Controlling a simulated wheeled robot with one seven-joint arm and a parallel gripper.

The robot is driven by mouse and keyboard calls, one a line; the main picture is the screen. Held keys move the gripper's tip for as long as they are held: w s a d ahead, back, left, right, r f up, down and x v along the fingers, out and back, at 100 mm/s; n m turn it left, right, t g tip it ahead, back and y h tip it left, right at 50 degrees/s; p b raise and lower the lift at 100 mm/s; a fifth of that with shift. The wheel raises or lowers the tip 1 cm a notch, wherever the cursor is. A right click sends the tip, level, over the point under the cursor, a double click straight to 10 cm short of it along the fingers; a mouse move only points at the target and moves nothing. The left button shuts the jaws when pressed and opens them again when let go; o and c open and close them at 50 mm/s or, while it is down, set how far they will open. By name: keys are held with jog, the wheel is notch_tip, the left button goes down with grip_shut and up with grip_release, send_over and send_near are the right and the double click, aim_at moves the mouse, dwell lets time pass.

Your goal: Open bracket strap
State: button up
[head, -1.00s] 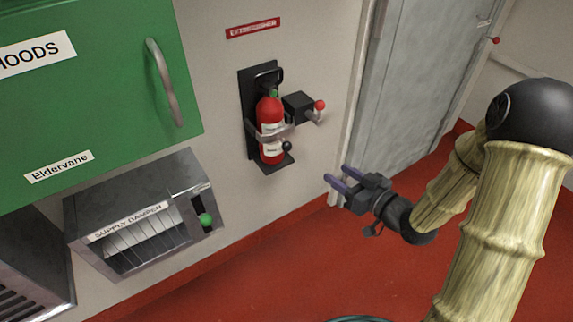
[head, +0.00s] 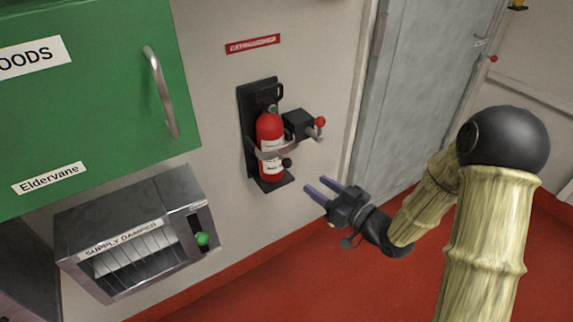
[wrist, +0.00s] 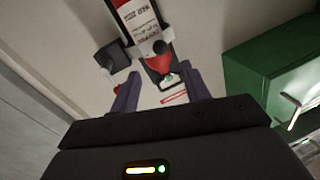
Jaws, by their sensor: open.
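The bracket strap (head: 272,153) is a grey metal band across the front of a red fire extinguisher (head: 270,131). It has a dark round knob (head: 287,162) at its right side. The extinguisher stands upright in a black wall bracket (head: 246,115). My gripper (head: 316,188) is open and empty, below and to the right of the strap, apart from it. In the wrist view the gripper's fingers (wrist: 160,92) are spread, with the extinguisher (wrist: 138,24) and strap (wrist: 153,44) beyond them.
A black box with a red-knobbed lever (head: 320,122) is on the wall right of the extinguisher. A green cabinet (head: 100,105) and a supply damper (head: 130,245) with a green knob are on the left. A grey door (head: 420,90) is at right. Red floor is clear below.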

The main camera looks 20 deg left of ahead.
aim_at(287, 161)
jog(key=b+x, duration=0.1)
jog(key=x, duration=1.1)
jog(key=shift+w+a, duration=0.15)
jog(key=shift+c, duration=0.5)
grip_shut()
